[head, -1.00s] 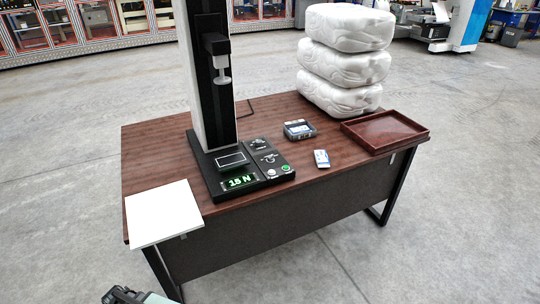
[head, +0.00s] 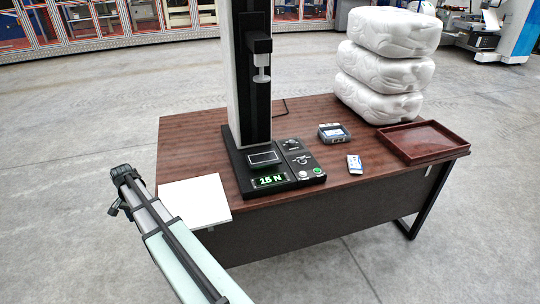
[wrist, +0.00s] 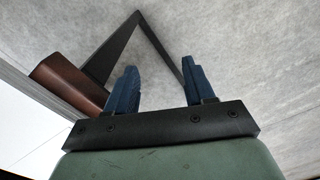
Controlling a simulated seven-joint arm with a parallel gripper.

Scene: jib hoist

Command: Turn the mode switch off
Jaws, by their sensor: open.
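The mode switch appears to be the dark knob with a white mark (head: 304,159) on the black control panel at the foot of the test stand, in the head view. It is too small to read its position. My gripper (wrist: 160,75) shows in the wrist view with its two blue fingers apart and nothing between them. In the head view my arm rises at the lower left, its end left of the table and well away from the panel. The fingers are hard to make out there.
The stand's column (head: 249,75) rises behind the panel, which has a green display (head: 269,180) reading 15 N. A white sheet (head: 196,201) lies at the table's left corner. A meter (head: 334,132), a small card-like item (head: 354,164), a red-brown tray (head: 421,143) and stacked white bundles (head: 385,65) stand to the right.

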